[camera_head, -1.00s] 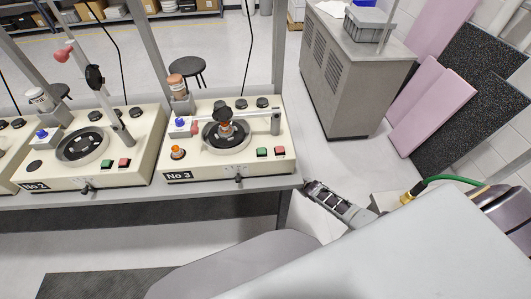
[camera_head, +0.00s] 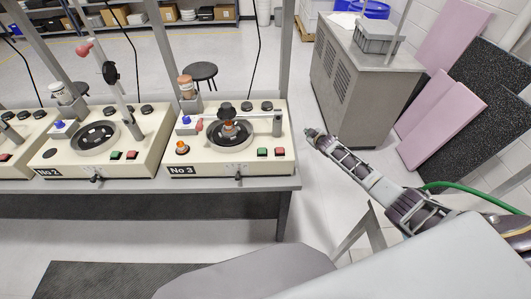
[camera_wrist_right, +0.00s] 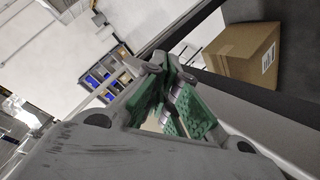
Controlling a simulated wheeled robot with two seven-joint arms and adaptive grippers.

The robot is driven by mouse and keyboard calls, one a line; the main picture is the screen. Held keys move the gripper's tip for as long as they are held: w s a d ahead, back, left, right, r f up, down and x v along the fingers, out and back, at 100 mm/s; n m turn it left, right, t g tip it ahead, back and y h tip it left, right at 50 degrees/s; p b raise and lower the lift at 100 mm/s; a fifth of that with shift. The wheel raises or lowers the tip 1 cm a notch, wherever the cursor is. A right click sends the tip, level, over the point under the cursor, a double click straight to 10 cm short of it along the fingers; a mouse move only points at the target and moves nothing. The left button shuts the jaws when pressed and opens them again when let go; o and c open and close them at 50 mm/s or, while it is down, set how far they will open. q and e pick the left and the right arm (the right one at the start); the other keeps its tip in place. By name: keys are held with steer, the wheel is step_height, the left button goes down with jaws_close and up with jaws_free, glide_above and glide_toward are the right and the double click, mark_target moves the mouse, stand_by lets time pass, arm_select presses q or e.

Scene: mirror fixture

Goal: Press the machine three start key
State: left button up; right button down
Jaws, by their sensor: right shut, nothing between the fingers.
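Machine three (camera_head: 215,168), a cream box labelled No 3, stands at the right end of the bench. Its front right corner has a green key (camera_head: 263,152) and a red key (camera_head: 279,152) side by side; a lever arm lies level across its round black plate. My right gripper (camera_head: 311,134) is shut and empty, to the right of the machine and apart from it, beyond the bench's right edge. Its green-padded fingers (camera_wrist_right: 168,95) show in the right wrist view, where neither key can be seen. My left gripper is out of view.
Machine two (camera_head: 60,170), with its lever raised, stands left of machine three. A grey cabinet (camera_head: 355,85) stands behind my right gripper, with pink and black panels to its right. A cardboard box (camera_wrist_right: 240,60) shows in the right wrist view. Open floor lies right of the bench.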

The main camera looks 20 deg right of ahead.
steer(key=w+a+r+n+t+y, duration=0.1)
steer(key=a+r+n+y, duration=0.1)
steer(key=a+r, duration=0.8)
steer(key=w+a+r+n+y, duration=0.15)
steer(key=a+r, duration=0.35)
steer(key=r, duration=0.9)
steer(key=s+a+n+g+y, duration=0.2)
steer(key=s+a+n+g, duration=0.2)
steer(key=s+a, duration=1)
steer(key=shift+s+g, duration=0.4)
steer(key=shift+s, duration=0.35)
steer(key=shift+a+f+n+b, duration=0.15)
steer(key=shift+n+b, duration=0.1)
steer(key=shift+b, duration=0.15)
